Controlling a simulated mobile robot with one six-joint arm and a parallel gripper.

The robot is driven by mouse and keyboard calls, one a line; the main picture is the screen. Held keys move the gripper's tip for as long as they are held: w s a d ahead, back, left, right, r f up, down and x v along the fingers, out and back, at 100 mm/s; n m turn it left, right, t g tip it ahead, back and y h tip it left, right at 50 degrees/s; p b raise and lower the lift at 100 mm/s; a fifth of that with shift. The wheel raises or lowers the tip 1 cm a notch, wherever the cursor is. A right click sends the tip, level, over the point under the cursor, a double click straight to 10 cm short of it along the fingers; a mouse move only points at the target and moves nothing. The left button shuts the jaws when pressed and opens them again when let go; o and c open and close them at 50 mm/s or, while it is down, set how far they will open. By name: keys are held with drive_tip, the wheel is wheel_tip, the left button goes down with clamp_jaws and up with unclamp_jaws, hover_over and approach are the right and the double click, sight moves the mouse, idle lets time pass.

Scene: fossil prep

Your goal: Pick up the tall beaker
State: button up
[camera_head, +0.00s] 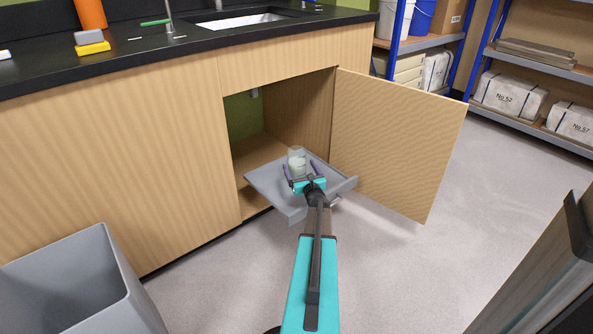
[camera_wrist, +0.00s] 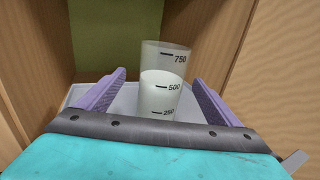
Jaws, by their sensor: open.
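The tall beaker (camera_head: 297,161) is clear with graduation marks and stands upright on a grey pull-out tray (camera_head: 268,186) at the open cabinet. In the wrist view the beaker (camera_wrist: 161,85) shows marks 250, 500 and 750, with whitish contents up to about the 500 mark. My gripper (camera_head: 302,176) is open, its purple fingers pointing at the beaker. In the wrist view the fingers of my gripper (camera_wrist: 161,93) lie to the left and right of the beaker, with gaps on both sides. The beaker's base is partly hidden behind the gripper body.
The cabinet door (camera_head: 395,140) stands open to the right of the tray. A grey bin (camera_head: 80,285) stands at the lower left. The black counter (camera_head: 130,62) with a sink is above. Shelves (camera_head: 540,65) with wrapped blocks stand at the back right. The floor between is clear.

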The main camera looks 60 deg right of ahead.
drive_tip(key=shift+w+d, duration=0.25)
drive_tip(key=shift+d, duration=0.05)
drive_tip(key=shift+b+x, duration=1.1)
drive_tip(key=shift+x, duration=1.5)
drive_tip(key=shift+r, duration=0.15)
drive_tip(key=c, duration=1.3)
drive_tip(key=shift+r, duration=0.1)
drive_tip(key=shift+r+p, duration=2.1)
drive_tip(key=shift+r, duration=2.85)
